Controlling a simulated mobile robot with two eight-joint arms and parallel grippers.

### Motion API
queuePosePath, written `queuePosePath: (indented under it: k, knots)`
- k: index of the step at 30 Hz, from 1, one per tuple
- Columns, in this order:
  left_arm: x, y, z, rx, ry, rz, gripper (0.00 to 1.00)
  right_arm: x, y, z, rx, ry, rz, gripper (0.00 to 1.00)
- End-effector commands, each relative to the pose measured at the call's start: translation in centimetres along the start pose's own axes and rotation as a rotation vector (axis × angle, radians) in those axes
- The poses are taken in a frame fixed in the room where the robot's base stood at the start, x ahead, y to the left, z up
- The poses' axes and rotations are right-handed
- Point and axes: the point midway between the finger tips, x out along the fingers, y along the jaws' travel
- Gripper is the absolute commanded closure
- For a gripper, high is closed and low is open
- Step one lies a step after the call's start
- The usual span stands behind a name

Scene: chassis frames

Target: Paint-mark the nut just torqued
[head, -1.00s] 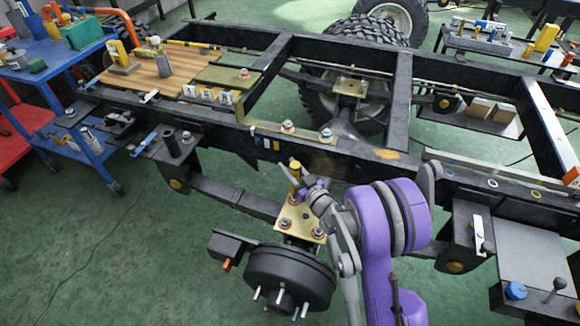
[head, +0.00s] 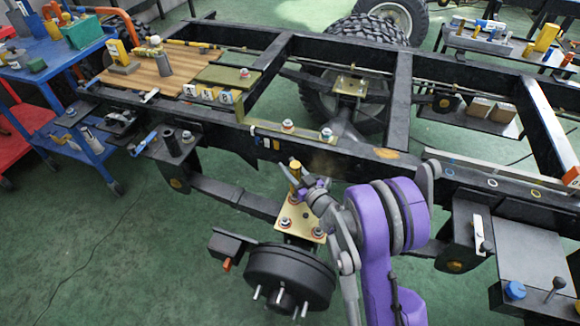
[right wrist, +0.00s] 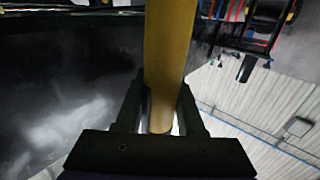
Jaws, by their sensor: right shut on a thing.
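My right gripper (head: 308,190) is shut on a yellow paint marker (head: 295,172). The marker stands roughly upright over the far left part of a brass-coloured plate (head: 297,214). In the right wrist view the yellow marker (right wrist: 168,60) runs up between the two dark fingers of the gripper (right wrist: 160,108). A near left nut (head: 285,223) and a near right nut (head: 317,232) show on the plate. Another nut (head: 297,198) is close below the marker. The far right corner is hidden by my gripper. I cannot tell whether the marker's tip touches a nut. My left gripper is out of view.
A black brake drum (head: 290,275) with studs is in front of the plate. The black chassis rail (head: 340,158) runs behind it. A wooden board (head: 150,75) with tools lies on the frame at the left. A blue cart (head: 60,55) stands far left. Green floor is open at the lower left.

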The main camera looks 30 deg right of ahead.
Motion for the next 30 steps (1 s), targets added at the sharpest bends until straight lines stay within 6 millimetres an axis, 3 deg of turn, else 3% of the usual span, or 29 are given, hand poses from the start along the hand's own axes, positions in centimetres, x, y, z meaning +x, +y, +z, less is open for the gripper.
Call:
queuePosePath:
  k: [30]
  knots:
    - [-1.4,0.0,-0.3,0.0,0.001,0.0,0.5,0.0,0.0,-1.9,0.0,0.0,0.0,1.0]
